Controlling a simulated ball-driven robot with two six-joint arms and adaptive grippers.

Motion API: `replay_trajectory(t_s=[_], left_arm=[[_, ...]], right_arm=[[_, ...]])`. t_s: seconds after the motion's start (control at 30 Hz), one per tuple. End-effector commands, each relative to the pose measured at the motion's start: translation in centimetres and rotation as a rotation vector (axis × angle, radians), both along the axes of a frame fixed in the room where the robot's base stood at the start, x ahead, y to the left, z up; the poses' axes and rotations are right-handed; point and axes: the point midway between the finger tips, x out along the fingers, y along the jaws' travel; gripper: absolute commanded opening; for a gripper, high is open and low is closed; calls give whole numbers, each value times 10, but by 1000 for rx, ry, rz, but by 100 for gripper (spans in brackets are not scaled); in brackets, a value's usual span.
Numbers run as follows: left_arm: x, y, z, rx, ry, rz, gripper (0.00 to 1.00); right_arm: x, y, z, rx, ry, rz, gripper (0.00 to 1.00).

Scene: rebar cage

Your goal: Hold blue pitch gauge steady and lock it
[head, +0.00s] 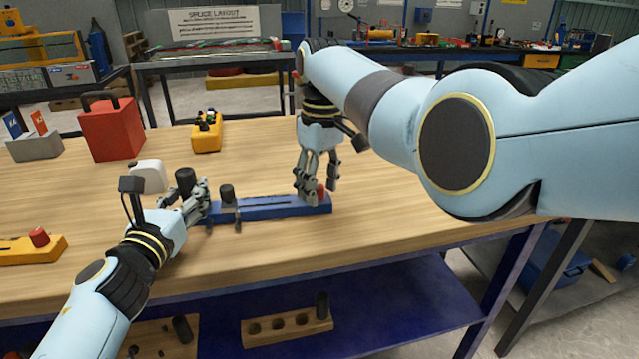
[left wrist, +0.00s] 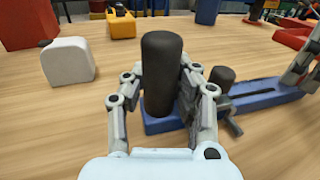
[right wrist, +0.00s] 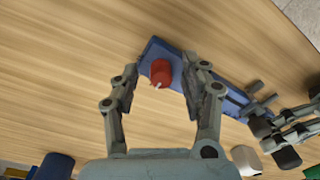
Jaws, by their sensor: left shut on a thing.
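The blue pitch gauge (head: 275,207) lies flat near the table's front edge. It has a tall black handle (left wrist: 160,75) at its left end, a slider with a small dark knob (head: 227,192), and a red knob (right wrist: 161,73) at its right end. My left gripper (head: 203,196) is shut on the black handle, with a finger on each side in the left wrist view. My right gripper (head: 319,192) points down over the right end. Its fingers are apart on either side of the red knob, with gaps showing in the right wrist view.
A white container (head: 149,176) stands close behind my left gripper. A red box (head: 110,130), a yellow item (head: 207,132) and a grey block (head: 35,147) stand further back. A yellow gauge (head: 30,250) lies at the left. The table (head: 400,215) right of the blue gauge is clear.

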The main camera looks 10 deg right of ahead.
Motion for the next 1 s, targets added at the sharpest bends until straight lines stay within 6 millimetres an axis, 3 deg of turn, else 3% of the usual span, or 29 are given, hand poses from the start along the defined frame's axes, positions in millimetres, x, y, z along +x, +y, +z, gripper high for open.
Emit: replay_trajectory(t_s=[0.27,0.7,0.83,1.0], left_arm=[[0,0,0,-1,0,0,0],[0,0,0,-1,0,0,0],[0,0,0,-1,0,0,0],[0,0,0,-1,0,0,0]], right_arm=[[1,0,6,1,-3,0,45],[3,-2,94,1,-4,1,45],[3,-3,112,1,-3,0,45],[3,-3,120,0,0,0,45]])
